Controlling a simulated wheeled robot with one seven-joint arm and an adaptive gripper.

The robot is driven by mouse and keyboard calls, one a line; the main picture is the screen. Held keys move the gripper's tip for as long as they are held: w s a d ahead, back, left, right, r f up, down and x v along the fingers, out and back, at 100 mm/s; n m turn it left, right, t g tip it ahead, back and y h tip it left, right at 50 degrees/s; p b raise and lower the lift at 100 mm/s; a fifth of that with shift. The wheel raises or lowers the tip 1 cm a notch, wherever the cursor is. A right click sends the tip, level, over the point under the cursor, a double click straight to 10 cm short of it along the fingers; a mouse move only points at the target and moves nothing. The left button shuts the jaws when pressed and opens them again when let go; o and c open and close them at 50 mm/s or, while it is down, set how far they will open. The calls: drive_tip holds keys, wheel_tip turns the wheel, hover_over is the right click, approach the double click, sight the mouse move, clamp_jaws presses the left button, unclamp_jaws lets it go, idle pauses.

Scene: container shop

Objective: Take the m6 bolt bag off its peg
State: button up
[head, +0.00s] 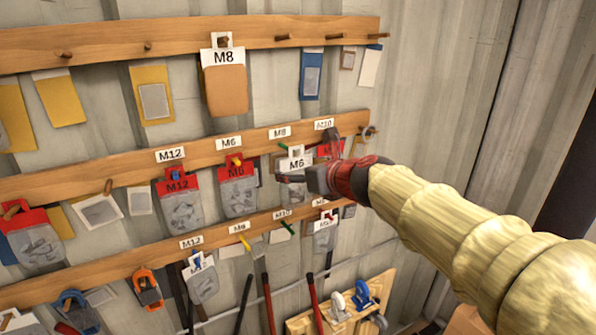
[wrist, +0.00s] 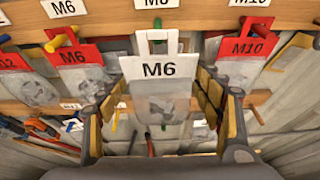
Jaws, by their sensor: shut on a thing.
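The white-headed M6 bag (head: 297,164) is on the middle rail, below the M8 label. In the wrist view this clear bag of bolts (wrist: 160,103) is upright and centred, its hanger loop around or just in front of a green peg (wrist: 157,37); I cannot tell which. My gripper (head: 305,158) reaches in from the right, and in the wrist view its yellow-padded fingers (wrist: 163,95) are at the bag's two sides, shut on it. A red-headed M6 bag (head: 237,188) hangs to the left under the M6 label; it also shows in the wrist view (wrist: 77,68).
A red M10 bag (wrist: 245,55) hangs close on the right, partly behind my finger. A red M12 bag (head: 177,198) hangs further left. The top rail (head: 185,40) holds an M8 bag (head: 224,82). Below are a lower rail (head: 150,258) and tools.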

drive_tip(key=shift+s+d, duration=0.25)
drive_tip(key=shift+s, duration=0.45)
drive_tip(key=shift+s+d, duration=0.3)
drive_tip(key=shift+s, duration=0.35)
drive_tip(key=shift+s+d, duration=0.25)
drive_tip(key=shift+s, duration=0.45)
